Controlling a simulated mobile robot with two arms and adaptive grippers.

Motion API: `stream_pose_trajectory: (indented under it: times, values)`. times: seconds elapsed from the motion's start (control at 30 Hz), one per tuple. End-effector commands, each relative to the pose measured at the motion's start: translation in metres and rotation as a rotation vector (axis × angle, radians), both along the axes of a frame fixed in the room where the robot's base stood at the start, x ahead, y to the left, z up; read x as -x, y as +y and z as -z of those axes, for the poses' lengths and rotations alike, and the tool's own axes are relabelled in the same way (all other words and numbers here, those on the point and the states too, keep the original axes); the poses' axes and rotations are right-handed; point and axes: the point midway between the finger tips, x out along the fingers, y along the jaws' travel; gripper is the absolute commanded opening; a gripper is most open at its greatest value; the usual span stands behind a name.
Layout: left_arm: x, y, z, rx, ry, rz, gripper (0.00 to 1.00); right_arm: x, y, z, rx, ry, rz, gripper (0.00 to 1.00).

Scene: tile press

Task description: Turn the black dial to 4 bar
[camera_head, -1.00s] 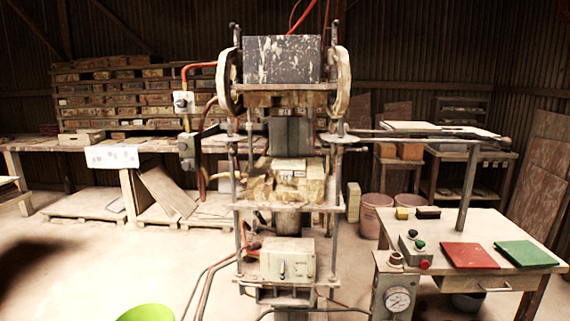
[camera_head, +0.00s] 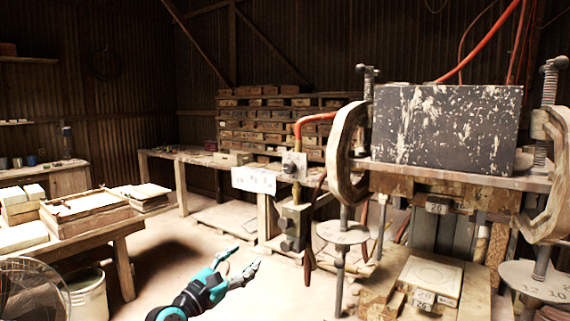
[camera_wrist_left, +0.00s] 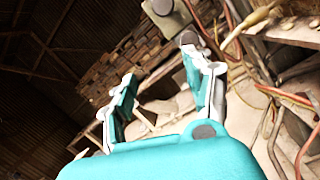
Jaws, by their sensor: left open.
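My left gripper (camera_head: 247,264) reaches in low at the middle of the head view, open and empty, over bare floor to the left of the press. In the left wrist view my left gripper (camera_wrist_left: 160,62) shows both teal and grey fingers spread apart, with nothing between them. The tile press (camera_head: 450,130) fills the right of the head view, with a paint-spattered dark block on top. My right gripper is not in view.
Control boxes (camera_head: 293,166) with a red hose hang left of the press. A workbench (camera_head: 122,228) with a tray and a white bucket (camera_head: 88,295) stand at the left. Wooden racks (camera_head: 268,128) line the back. The floor between is open.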

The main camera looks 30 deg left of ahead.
Motion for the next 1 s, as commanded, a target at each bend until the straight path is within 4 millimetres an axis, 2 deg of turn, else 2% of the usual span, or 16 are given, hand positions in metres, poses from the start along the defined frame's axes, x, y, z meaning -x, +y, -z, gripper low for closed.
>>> stream_pose_trajectory:
  times: [0.03,0.1,0.2,0.33,0.47,0.7,1.0]
  values:
    - [0.011,-0.005,-0.044,0.072,-0.059,0.041,0.53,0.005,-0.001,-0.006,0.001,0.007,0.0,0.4]
    - [0.025,-0.011,-0.083,0.159,-0.113,0.095,0.53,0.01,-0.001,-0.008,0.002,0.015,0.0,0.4]
    - [0.04,-0.018,-0.117,0.237,-0.156,0.153,0.53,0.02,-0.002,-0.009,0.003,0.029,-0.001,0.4]
    - [0.043,-0.023,-0.135,0.276,-0.175,0.183,0.53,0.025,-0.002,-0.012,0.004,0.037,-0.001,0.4]
    - [0.028,-0.027,-0.143,0.28,-0.176,0.185,0.53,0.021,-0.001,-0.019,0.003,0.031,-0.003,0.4]
    - [-0.019,-0.038,-0.163,0.278,-0.175,0.182,0.53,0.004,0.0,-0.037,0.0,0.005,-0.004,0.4]
    - [-0.077,-0.051,-0.185,0.277,-0.173,0.181,0.53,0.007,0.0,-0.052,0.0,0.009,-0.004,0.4]
